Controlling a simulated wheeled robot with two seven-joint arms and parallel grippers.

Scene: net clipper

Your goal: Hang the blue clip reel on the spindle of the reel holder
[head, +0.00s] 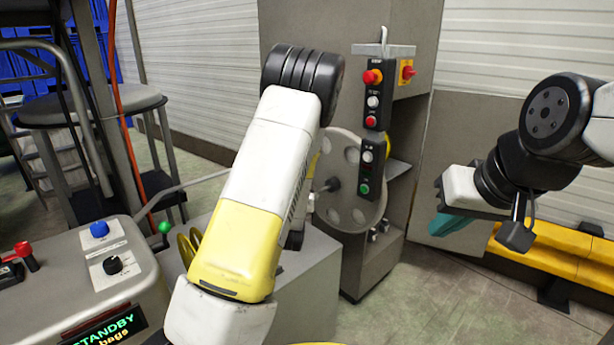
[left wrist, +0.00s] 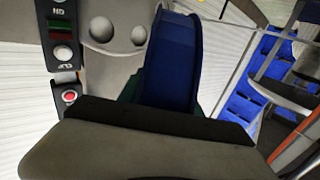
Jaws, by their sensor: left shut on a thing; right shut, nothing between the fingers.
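The blue clip reel (left wrist: 176,60) stands edge-on in the left wrist view, gripped between the dark teal fingers of my left gripper (left wrist: 170,98). In the head view my left arm hides this gripper and the reel. The reel holder shows in the head view as a large grey disc (head: 352,212) with round holes. A short dark spindle (head: 331,185) sticks out left from its middle, close to my left forearm. Part of the disc (left wrist: 112,58) also shows beside the reel in the left wrist view. I cannot tell the gap between reel and spindle. My right gripper (head: 450,224) is shut and empty.
A control pendant (head: 372,125) with several buttons hangs in front of the disc. A grey console (head: 75,275) with a blue knob is at lower left. A stool (head: 95,106) stands behind it. A yellow barrier (head: 555,250) is at right. Clear floor lies at front right.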

